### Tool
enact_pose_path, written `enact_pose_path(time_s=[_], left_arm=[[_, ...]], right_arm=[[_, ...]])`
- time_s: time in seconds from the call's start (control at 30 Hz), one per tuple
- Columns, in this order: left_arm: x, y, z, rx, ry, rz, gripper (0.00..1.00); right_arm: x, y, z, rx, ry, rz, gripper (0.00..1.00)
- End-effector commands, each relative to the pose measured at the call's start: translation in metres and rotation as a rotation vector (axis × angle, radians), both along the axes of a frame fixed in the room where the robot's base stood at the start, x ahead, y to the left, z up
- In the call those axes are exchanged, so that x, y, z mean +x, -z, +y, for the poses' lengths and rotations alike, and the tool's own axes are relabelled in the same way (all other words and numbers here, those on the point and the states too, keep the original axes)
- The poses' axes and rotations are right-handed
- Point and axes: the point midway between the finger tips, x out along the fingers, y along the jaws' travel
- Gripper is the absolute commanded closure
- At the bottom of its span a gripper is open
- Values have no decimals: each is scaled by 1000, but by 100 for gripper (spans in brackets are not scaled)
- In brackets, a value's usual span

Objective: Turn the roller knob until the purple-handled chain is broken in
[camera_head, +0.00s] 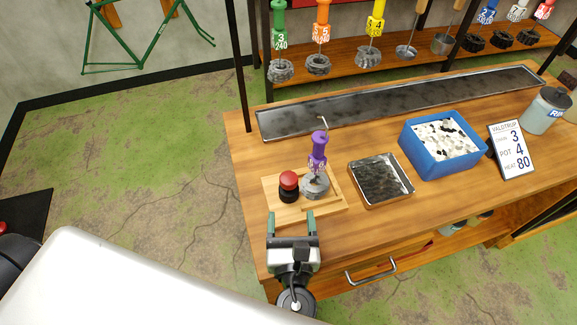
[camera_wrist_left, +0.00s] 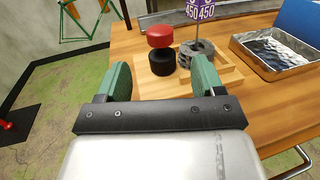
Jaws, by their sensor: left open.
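The purple-handled chain hanger (camera_head: 318,148) stands upright with its grey chain coil (camera_head: 315,184) on the wooden roller board (camera_head: 329,210). The coil also shows in the left wrist view (camera_wrist_left: 196,54), where the purple tag (camera_wrist_left: 201,9) is cut off at the top. The roller knob (camera_head: 289,182), red on a black base, sits just left of the coil; it also shows in the left wrist view (camera_wrist_left: 160,40). My left gripper (camera_head: 292,219) is open and empty, in front of the knob and apart from it, with green finger pads. My right gripper is not in view.
A metal pan of dark liquid (camera_head: 408,197) stands right of the board. Behind are a blue bin of pale pieces (camera_head: 402,132), a long drip tray (camera_head: 262,123) and a white sign (camera_head: 512,150). A drawer handle (camera_head: 371,277) juts from the bench front.

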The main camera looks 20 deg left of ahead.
Motion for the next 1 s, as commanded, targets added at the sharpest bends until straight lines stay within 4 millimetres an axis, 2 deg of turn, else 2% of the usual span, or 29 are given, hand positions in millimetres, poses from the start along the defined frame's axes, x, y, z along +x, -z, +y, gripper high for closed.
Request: enact_pose_path(time_s=[0.17, 0.37, 0.5, 0.7, 1.0], left_arm=[[24, -4, 8, 0, -2, -2, 32], [61, -3, 22, 1, 0, -2, 32], [82, -2, 29, 0, 1, -2, 32], [96, 0, 35, -1, 0, 1, 32], [98, 1, 36, -2, 1, 0, 32]], right_arm=[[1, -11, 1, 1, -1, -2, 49], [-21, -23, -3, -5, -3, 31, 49], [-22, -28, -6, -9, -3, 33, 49], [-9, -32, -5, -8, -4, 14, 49], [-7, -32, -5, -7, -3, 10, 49]])
